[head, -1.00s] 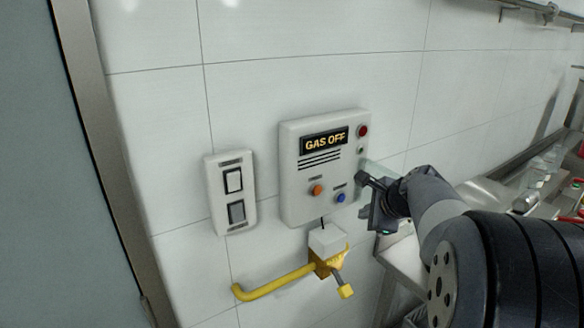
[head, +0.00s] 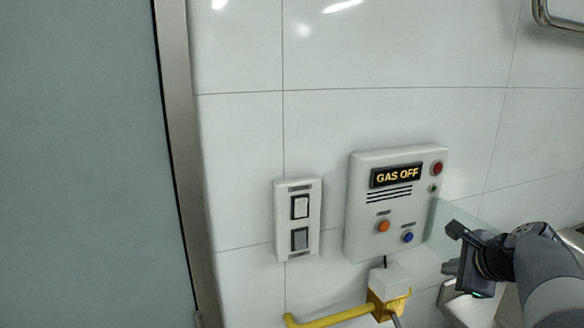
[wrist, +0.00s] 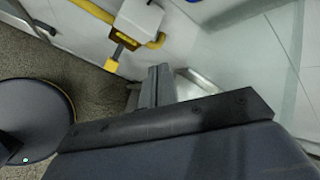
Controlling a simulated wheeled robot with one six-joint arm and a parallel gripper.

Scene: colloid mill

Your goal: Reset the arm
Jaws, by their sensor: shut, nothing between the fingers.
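My arm comes in from the lower right of the head view. My gripper (head: 453,250) is shut and empty, just right of the white gas panel's lower right corner. In the wrist view the closed fingers (wrist: 157,86) stand up in the middle with nothing held. The gas panel (head: 368,215) is on the tiled wall, with a lit "GAS OFF" display (head: 397,175), an orange button (head: 383,226), a blue button (head: 407,237) and a red lamp or button (head: 437,168). The gripper looks apart from the panel, though depth is hard to judge.
A white plate with two rocker switches (head: 298,220) is left of the panel. A yellow pipe (head: 330,316) and valve block (head: 388,303) sit below it; the valve also shows in the wrist view (wrist: 125,42). A grey door (head: 80,160) fills the left side.

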